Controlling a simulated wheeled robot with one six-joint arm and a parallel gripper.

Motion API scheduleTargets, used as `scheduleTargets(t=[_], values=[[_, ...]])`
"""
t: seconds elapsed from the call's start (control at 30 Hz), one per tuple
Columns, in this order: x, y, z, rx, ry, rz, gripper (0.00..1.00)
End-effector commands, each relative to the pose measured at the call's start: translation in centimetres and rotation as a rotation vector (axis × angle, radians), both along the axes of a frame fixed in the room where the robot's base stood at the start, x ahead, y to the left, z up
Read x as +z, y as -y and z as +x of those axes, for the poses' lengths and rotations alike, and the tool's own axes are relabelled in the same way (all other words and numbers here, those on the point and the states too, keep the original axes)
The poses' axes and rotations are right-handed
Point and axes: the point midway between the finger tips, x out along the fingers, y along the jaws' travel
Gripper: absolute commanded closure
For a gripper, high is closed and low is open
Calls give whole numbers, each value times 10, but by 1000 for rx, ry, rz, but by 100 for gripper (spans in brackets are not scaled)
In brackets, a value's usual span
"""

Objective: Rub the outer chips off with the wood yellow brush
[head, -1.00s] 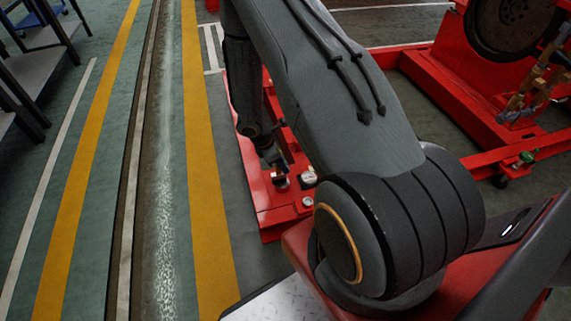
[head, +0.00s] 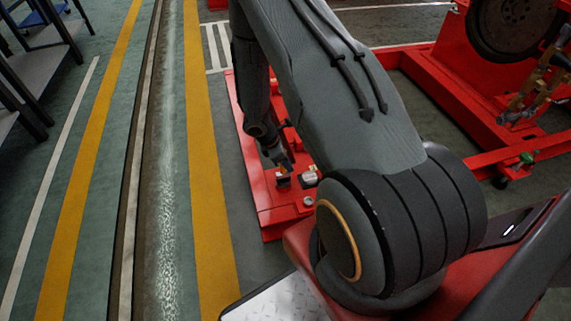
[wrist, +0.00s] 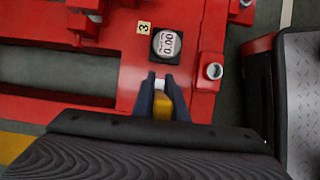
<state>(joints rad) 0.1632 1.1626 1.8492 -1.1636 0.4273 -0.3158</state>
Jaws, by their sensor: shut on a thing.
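My gripper (wrist: 163,92) is shut on a yellow piece with a white end, which appears to be the wood yellow brush (wrist: 163,106). Most of the brush is hidden between the dark fingers and behind the wrist. In the head view my gripper (head: 277,158) is low over the near end of the red frame (head: 268,212). I cannot tell whether the brush touches anything. I cannot make out the chips.
A larger red frame with a dark wheel (head: 510,25) is at the upper right. Open floor lies to the left.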

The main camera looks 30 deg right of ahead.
Motion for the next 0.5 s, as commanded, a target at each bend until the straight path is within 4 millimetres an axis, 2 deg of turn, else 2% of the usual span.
scheduleTargets(t=[0.5], values=[[-1,11,-6,1,-1,0,100]])
